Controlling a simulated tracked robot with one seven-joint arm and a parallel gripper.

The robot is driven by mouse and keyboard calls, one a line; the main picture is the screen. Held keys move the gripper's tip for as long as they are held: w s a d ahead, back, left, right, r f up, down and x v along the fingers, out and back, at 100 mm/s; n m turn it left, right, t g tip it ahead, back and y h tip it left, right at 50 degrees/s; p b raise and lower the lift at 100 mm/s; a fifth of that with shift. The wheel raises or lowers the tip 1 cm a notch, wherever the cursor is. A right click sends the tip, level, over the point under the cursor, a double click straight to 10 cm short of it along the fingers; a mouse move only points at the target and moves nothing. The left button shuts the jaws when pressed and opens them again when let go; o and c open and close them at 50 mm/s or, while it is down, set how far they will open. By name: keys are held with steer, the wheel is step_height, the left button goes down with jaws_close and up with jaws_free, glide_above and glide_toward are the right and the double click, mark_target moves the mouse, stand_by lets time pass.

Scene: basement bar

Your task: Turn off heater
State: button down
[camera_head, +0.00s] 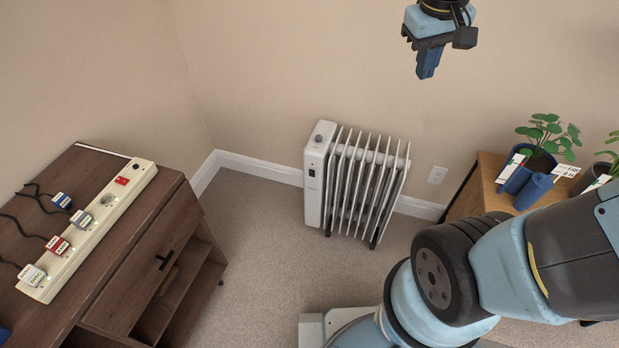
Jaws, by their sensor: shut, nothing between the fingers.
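A white oil-filled heater (367,185) with upright fins stands on the carpet against the back wall, near the middle of the view. Its left end panel carries a round grey knob (318,138) near the top and a small dark switch (312,172) below it. A power strip (92,228) lies on the brown cabinet at left, with a red switch (122,181) at its far end and several labelled plugs in it. The label words are too small to read. My gripper (428,72) is shut and empty, in the air at the top right, fingers pointing down, apart from the heater.
The brown cabinet (165,205) fills the left side. A wooden stand (487,180) with potted plants and a blue cup is at right. Carpet (262,240) is clear between cabinet and heater.

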mark_target(311, 173)
steer(key=w+a+f+n+h, duration=0.4)
steer(key=w+a+f, duration=0.15)
steer(key=f, duration=0.45)
steer(key=w+a+f+n+h, duration=0.35)
steer(key=w+f, duration=0.25)
steer(key=f, duration=0.4)
steer(key=w+a+f+n+h, duration=0.3)
steer(key=w+a+f, duration=0.3)
steer(key=f, duration=0.3)
steer(key=s+a+f+n+t+y, duration=0.1)
steer(key=a+f+n+t, duration=0.2)
steer(key=f, duration=0.8)
steer(key=s+a+f+n+t+y, duration=0.2)
steer(key=f+n+t, duration=0.5)
steer(key=f, duration=0.5)
steer(key=s+a+f+n+t+y, duration=0.1)
steer(key=a+f+n+t+y, duration=0.1)
steer(key=a+f+n+t, duration=0.3)
step_height(311, 173, down, 7)
steer(key=n, duration=0.4)
steer(key=shift+s+r+t, duration=0.2)
steer(key=shift+s+t, duration=0.15)
steer(key=shift+t, duration=0.05)
steer(key=x, duration=1.4)
